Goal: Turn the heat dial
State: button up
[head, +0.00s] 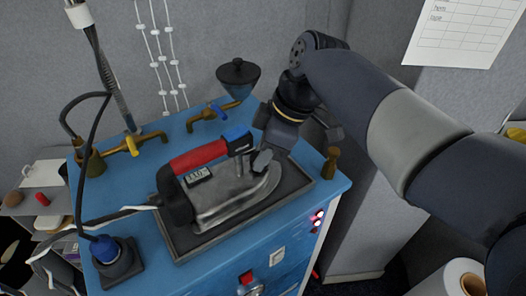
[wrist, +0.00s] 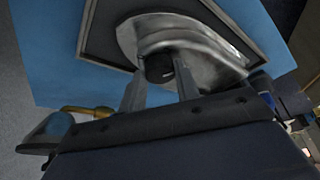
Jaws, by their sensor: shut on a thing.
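A clothes iron (head: 228,199) with a silver body and a red and black handle rests on a dark tray (head: 186,247) on the blue cabinet top. In the wrist view the silver body of the iron (wrist: 212,52) fills the upper middle. A dark round heat dial (wrist: 158,68) sits on it between my two fingertips. My gripper (wrist: 160,76) is shut on this dial. In the head view my gripper (head: 252,163) reaches down at the front end of the iron, and the dial itself is hidden there. The dial's marking cannot be read.
Brass taps (head: 213,113) and a dark funnel (head: 238,76) stand along the back of the blue cabinet (head: 165,148). A small brass post (head: 330,163) stands right of the tray. A cable runs off left past a blue-topped fitting (head: 105,249).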

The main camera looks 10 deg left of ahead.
jog(key=shift+s+m+t, duration=0.15)
jog(key=shift+m+t, duration=0.65)
jog(key=shift+m, duration=1.2)
jog(key=o, duration=1)
jog(key=v, duration=1)
jog(key=shift+s+r, duration=0.2)
jog(key=shift+r, duration=0.2)
